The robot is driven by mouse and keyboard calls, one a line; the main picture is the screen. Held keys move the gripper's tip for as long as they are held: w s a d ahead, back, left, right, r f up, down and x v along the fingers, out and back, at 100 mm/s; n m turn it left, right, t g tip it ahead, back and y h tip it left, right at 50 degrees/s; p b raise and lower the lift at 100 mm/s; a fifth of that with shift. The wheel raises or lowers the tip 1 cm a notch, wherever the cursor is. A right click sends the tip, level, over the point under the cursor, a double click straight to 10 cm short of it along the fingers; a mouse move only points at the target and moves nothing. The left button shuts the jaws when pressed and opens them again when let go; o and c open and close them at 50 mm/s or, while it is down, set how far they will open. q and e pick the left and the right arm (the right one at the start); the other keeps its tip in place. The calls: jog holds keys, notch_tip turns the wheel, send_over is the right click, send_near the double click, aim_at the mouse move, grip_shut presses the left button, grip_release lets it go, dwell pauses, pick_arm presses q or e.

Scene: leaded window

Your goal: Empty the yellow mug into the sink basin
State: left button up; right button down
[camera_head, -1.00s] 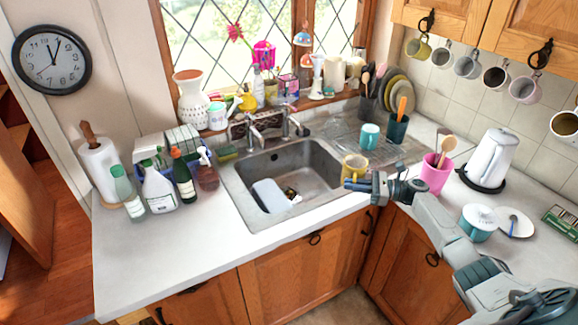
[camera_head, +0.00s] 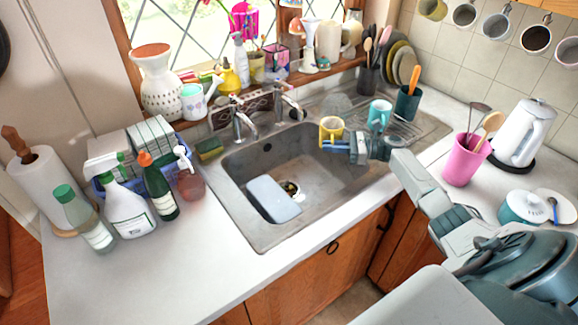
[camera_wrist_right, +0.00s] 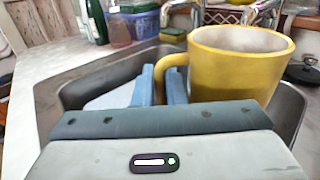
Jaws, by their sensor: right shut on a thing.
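The yellow mug (camera_head: 332,127) is upright above the right part of the sink basin (camera_head: 335,180). My right gripper (camera_head: 338,146) is shut on it; in the right wrist view the blue fingers (camera_wrist_right: 162,88) close on the handle of the yellow mug (camera_wrist_right: 235,62). The mug's contents are not clear. The basin holds a pale blue-grey rectangular thing (camera_head: 273,198) and a small dark and yellowish thing (camera_head: 292,188) near the drain. My left gripper is not in view.
A teal mug (camera_head: 380,113) stands on the drainboard right of the basin. Two taps (camera_head: 243,122) rise behind the basin. Several bottles (camera_head: 155,185) stand on the left counter. A pink pot (camera_head: 463,162) stands to the right.

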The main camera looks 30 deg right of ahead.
jog(key=shift+w+f, duration=0.3)
jog(key=shift+f, duration=0.2)
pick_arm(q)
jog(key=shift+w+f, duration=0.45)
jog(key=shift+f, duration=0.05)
pick_arm(e)
jog(key=shift+w, duration=0.1)
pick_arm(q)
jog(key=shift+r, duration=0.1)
pick_arm(e)
jog(key=shift+r, duration=0.1)
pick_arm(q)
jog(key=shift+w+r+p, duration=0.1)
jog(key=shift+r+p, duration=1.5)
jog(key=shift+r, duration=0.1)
pick_arm(e)
jog(key=a+f+n+g+h, duration=0.3)
jog(key=f+h, duration=0.4)
jog(key=h, duration=0.3)
jog(key=shift+a+f+n+g+h, duration=0.3)
jog(key=shift+n+g+h, duration=0.15)
jog(key=shift+n, duration=0.35)
jog(key=shift+w, duration=0.1)
